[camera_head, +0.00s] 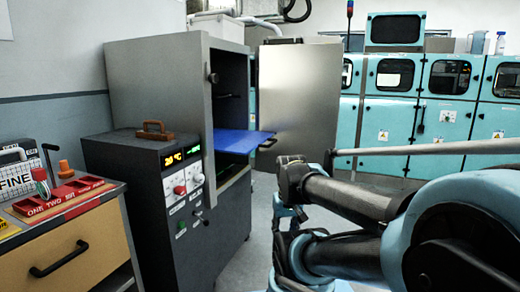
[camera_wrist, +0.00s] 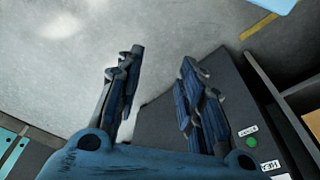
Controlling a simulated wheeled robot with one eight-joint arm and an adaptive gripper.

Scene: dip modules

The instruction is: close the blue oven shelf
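The blue oven shelf (camera_head: 240,140) sticks out of the front of the grey oven (camera_head: 160,75), past the frame of its opening. A small dark handle shows at the shelf's outer end. The oven door (camera_head: 298,105) stands open to the right of the shelf. My arm is low and right of the shelf in the head view, apart from it. My gripper (camera_wrist: 162,60) shows in the wrist view with its two fingers spread and nothing between them. Below it are the floor and a dark cabinet with labels (camera_wrist: 248,129). In the head view I cannot make out the fingertips.
The dark control box (camera_head: 155,165) with knobs and a display stands left of the opening. A wooden bench (camera_head: 75,262) with a red lock tray (camera_head: 62,198) is at the lower left. Turquoise machines (camera_head: 430,120) line the back. A light-blue patch (camera_wrist: 275,5) enters the wrist view's top right.

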